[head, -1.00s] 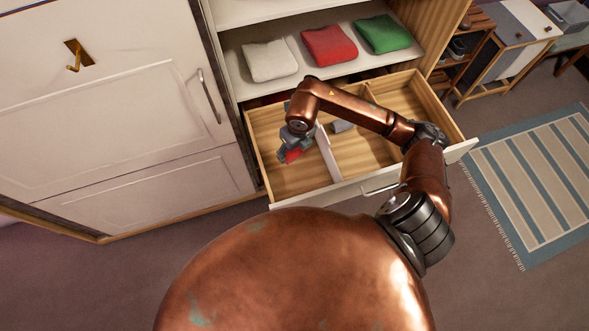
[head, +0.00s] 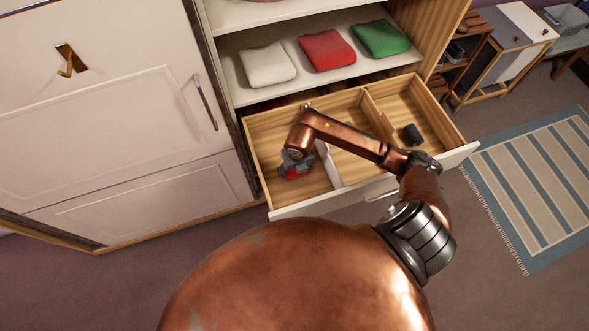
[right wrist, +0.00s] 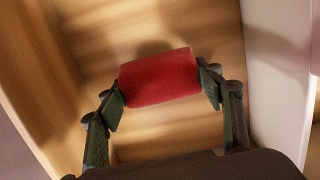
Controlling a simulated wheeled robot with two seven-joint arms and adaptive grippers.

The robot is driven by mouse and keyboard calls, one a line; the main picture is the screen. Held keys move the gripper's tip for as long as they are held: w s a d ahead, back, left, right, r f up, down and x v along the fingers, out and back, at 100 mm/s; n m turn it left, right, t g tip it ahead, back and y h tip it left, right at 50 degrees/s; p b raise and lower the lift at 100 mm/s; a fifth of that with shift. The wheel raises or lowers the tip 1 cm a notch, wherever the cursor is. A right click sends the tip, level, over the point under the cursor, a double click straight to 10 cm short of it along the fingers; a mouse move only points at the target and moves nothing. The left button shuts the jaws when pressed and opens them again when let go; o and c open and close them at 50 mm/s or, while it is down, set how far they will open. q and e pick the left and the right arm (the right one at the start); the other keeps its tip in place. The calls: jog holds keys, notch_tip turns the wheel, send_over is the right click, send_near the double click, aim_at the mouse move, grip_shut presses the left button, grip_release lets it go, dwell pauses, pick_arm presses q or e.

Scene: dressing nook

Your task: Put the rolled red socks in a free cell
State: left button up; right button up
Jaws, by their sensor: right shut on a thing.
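The rolled red socks (right wrist: 158,77) are pinched between both fingers of my right gripper (right wrist: 162,88), over a wooden floor in the right wrist view. In the head view, my right gripper (head: 295,167) is inside the left cell of the open drawer (head: 290,196), with the red socks (head: 296,174) partly showing under it. Whether the socks touch the floor I cannot tell. A dark roll (head: 413,133) lies in the right cell. My arm hides part of the middle cell. My left gripper is not in view.
A shelf above the drawer holds folded white (head: 267,64), red (head: 326,50) and green (head: 381,38) cloths. A closed white door (head: 100,120) with a handle is to the left. A striped rug (head: 535,185) lies on the floor at right.

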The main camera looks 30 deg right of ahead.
jog(key=shift+f, duration=0.3)
jog(key=shift+f, duration=0.2)
jog(key=o, duration=1.1)
jog(key=shift+r, duration=0.15)
jog(key=shift+r, duration=0.3)
jog(key=r, duration=0.3)
jog(key=s+r+p, duration=0.1)
jog(key=r, duration=0.7)
jog(key=shift+s+a+r, duration=0.25)
jog(key=shift+s, duration=0.1)
